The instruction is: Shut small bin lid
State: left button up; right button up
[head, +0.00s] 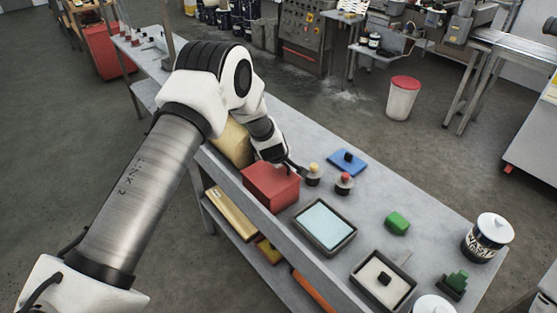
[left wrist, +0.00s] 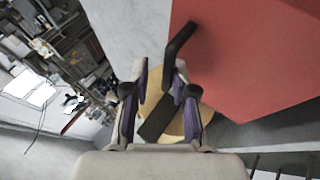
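A small white bin with dark lettering, partly readable as "WASTE" (head: 484,244), stands at the bench's right end. A pale lid with a dark knob (head: 494,225) is on its top; I cannot tell how tightly it sits. My left gripper (head: 298,166) is far from it, beside the red box (head: 271,187) and the yellow-topped bottle (head: 313,175). In the left wrist view my left gripper (left wrist: 161,75) has its fingers apart, with no object clearly held. A dark bent bar (left wrist: 182,40) and a tan round thing (left wrist: 204,112) show by the fingers. My right gripper is out of view.
The bench also holds a red-topped bottle (head: 344,183), a blue block (head: 347,161), a green block (head: 397,223), a tray with a pale blue surface (head: 353,240) and a tray with a black knob (head: 411,294). Another white lid (head: 433,304) shows at the lower edge.

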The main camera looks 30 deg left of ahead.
pick_arm(q)
jog(key=shift+w+d+f, duration=0.3)
jog(key=shift+w+d, duration=0.05)
jog(key=shift+w, duration=0.15)
jog(key=shift+s+a, duration=0.25)
jog(key=shift+s, duration=0.05)
jog(key=shift+s+d+r, duration=0.1)
jog(key=shift+s+r, duration=0.1)
jog(key=shift+r, duration=0.1)
jog(key=v, duration=1.1)
jog(key=shift+r, duration=0.2)
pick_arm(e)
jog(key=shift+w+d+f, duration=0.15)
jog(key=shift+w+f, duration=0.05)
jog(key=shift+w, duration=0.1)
